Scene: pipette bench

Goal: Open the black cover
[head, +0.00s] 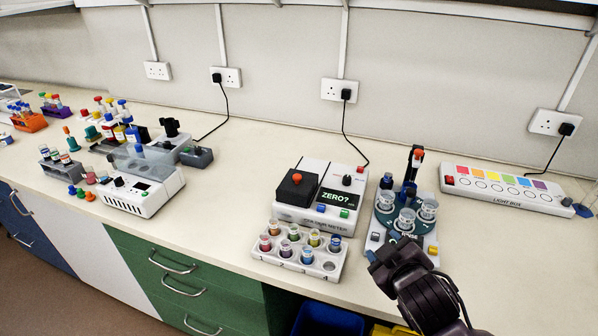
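The black cover (297,188) is a square black lid with an orange knob (297,178) on top. It lies shut on the left part of the white colour meter (289,214), whose screen reads "ZERO?". My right gripper (385,255) comes in from the bottom right. It is over the bench in front of the round teal-topped device, to the right of the meter and apart from the cover. Its fingers are dark and seen from behind, so their opening is unclear. My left gripper is not in view.
A white rack (261,253) of coloured vials stands directly in front of the meter. The teal-topped device (385,217) with clear cups stands to its right, then a light box (508,202). Another white instrument (153,200) stands left. Bench between it and the meter is clear.

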